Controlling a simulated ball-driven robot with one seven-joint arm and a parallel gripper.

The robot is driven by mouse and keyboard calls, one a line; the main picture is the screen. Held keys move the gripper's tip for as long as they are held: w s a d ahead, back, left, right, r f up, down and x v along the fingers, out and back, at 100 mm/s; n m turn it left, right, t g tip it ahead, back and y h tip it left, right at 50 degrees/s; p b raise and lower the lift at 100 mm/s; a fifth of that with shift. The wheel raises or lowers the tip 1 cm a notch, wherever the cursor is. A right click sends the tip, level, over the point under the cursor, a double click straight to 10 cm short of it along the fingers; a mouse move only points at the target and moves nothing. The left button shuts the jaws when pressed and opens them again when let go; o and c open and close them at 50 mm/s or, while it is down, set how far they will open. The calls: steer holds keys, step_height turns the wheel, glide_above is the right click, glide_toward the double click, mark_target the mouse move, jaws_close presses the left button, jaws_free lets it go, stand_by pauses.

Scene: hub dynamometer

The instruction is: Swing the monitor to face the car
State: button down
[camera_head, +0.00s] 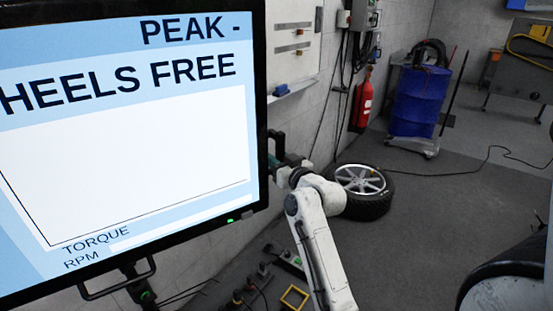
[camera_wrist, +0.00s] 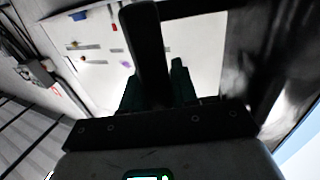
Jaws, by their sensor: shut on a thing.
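The monitor (camera_head: 130,150) fills the left of the head view, its lit screen turned towards me and tilted. It reads "PEAK -", "HEELS FREE", "TORQUE" and "RPM". My gripper (camera_head: 277,152) is at the monitor's right edge, its fingertips partly hidden there. In the wrist view, my gripper's dark green fingers (camera_wrist: 158,88) are shut on a black bar (camera_wrist: 146,40), which looks like a handle at the monitor's side. A strip of the lit screen (camera_wrist: 302,150) shows at the lower right. I cannot make out the car for certain; a dark rounded shape (camera_head: 508,282) stands at the lower right.
A loose wheel (camera_head: 365,190) lies on the floor beyond my arm. A blue drum (camera_head: 418,100) on a trolley, a red extinguisher (camera_head: 362,102) and a white wall board (camera_head: 293,45) stand behind. A cable (camera_head: 450,172) crosses the floor. Grey floor is open at centre right.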

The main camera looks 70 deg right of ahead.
steer(key=w+d+n+t+y+b, duration=0.3)
steer(key=w+d+y+b, duration=0.3)
steer(key=w+b, duration=0.7)
steer(key=w+d+n, duration=0.1)
steer(key=w+d, duration=0.1)
steer(key=shift+d+f+n+y+b, duration=0.2)
steer(key=shift+d+n+y+b, duration=0.1)
steer(key=shift+b, duration=0.1)
steer(key=c, duration=1)
jaws_free()
steer(key=shift+r, duration=0.1)
steer(key=shift+o, duration=0.2)
